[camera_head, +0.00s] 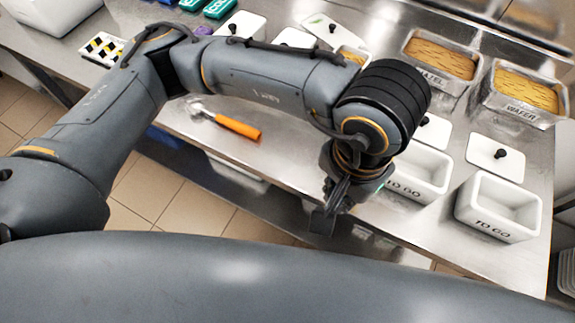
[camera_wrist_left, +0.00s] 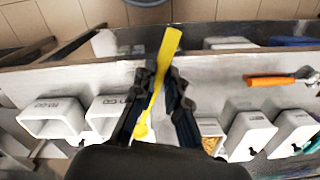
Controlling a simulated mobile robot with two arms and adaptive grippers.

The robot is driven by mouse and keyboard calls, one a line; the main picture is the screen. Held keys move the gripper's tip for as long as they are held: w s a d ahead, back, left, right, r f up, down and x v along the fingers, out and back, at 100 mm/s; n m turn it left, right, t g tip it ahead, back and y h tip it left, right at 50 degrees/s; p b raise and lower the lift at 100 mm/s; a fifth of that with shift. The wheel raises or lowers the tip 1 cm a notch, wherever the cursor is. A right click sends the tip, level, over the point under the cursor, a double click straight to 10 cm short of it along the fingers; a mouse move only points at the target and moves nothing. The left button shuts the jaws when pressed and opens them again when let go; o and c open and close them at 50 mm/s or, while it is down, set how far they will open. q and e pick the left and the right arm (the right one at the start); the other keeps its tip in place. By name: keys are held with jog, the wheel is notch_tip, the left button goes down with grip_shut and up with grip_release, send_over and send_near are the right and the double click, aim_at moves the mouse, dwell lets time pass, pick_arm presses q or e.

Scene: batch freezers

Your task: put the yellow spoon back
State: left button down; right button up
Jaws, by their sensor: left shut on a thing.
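The yellow spoon (camera_wrist_left: 168,48) is between the fingers of my left gripper (camera_wrist_left: 158,82) in the left wrist view. The gripper is shut on it. One end of the spoon sticks out past the fingertips and the other end lies back toward the palm. In the head view my left gripper (camera_head: 325,212) hangs near the front edge of the steel counter (camera_head: 290,170), and the spoon cannot be made out there. My right gripper is in neither view.
An orange-handled tool (camera_head: 238,127) lies on the counter left of the gripper. White TO GO tubs (camera_head: 497,225) and lids (camera_head: 495,155) stand at the right. Metal trays labelled WAFER (camera_head: 518,108) and the like are behind them. Counter around the orange-handled tool is clear.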

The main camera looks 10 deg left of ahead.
pick_arm(q)
jog(key=shift+s+d, duration=0.1)
jog(key=shift+s, duration=0.15)
jog(key=shift+w+f, duration=0.15)
jog(key=shift+w, duration=0.15)
jog(key=w+a+f+p, duration=0.3)
jog(key=w+a+p, duration=0.15)
jog(key=w, duration=0.25)
send_over(301, 172)
jog(key=s, duration=0.1)
jog(key=f, duration=0.3)
jog(key=f+p, duration=0.1)
jog(key=f, duration=0.1)
jog(key=shift+d+f, duration=0.2)
jog(key=shift+d, duration=0.05)
jog(key=shift+w+f, duration=0.1)
jog(key=shift+f, duration=0.1)
jog(key=f, duration=0.1)
jog(key=f+p, duration=0.2)
jog(key=shift+w+a+f, duration=0.3)
jog(key=shift+f, duration=0.4)
jog(key=c, duration=1.4)
grip_release()
jog(key=shift+r, duration=0.1)
jog(key=shift+o, duration=0.2)
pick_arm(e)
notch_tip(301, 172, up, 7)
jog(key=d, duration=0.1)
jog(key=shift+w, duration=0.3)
